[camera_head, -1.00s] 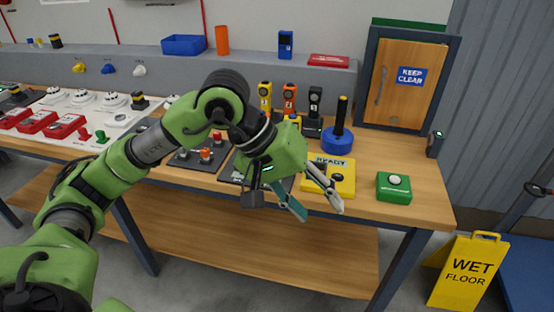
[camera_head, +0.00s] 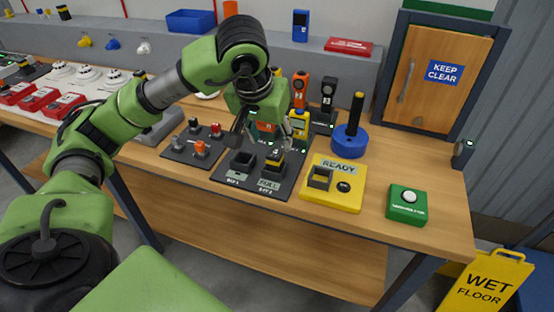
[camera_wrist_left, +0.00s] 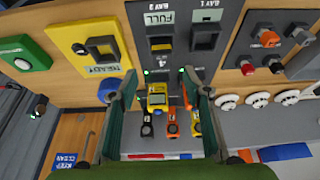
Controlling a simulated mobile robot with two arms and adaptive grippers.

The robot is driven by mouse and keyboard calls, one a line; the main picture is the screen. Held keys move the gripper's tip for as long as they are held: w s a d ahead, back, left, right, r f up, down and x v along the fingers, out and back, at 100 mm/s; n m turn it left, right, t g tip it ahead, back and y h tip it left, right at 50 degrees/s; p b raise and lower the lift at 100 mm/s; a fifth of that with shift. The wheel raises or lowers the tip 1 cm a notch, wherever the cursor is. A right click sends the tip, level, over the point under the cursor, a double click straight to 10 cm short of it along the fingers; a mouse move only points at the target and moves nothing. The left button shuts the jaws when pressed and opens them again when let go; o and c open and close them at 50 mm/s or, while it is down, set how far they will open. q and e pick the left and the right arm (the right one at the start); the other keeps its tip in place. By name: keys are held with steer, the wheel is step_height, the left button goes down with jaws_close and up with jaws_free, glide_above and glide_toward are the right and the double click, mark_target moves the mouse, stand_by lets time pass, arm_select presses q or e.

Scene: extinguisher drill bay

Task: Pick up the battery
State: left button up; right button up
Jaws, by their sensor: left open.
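A black battery with a yellow band (camera_head: 273,163) stands upright in the bay marked FULL, bay 2, of the dark charger plate (camera_head: 238,180). The battery also shows in the left wrist view (camera_wrist_left: 160,42). Bay 1 beside it looks empty. My left gripper (camera_head: 262,136) is open and empty, behind and above the battery in the head view. In the left wrist view its two fingers (camera_wrist_left: 158,78) stand wide apart, with a yellow handheld device (camera_wrist_left: 157,98) showing between them. My right gripper is not in view.
A yellow READY block (camera_head: 347,194) with an empty socket is right of the charger. A dark plate with knobs (camera_head: 190,148) is left. Several handheld devices stand behind the charger.

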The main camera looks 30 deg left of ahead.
mark_target(274, 153)
arm_select(q)
steer(key=x, duration=0.4)
steer(key=shift+f, duration=0.1)
steer(key=shift+w+f, duration=0.15)
steer(key=shift+f, duration=0.05)
steer(key=p+x, duration=0.1)
steer(key=x, duration=0.3)
steer(key=shift+a, duration=0.2)
steer(key=shift+f+p, duration=0.3)
steer(key=shift+f, duration=0.1)
steer(key=shift+w+a+f, duration=0.1)
steer(key=shift+w+f, duration=0.05)
jaws_close()
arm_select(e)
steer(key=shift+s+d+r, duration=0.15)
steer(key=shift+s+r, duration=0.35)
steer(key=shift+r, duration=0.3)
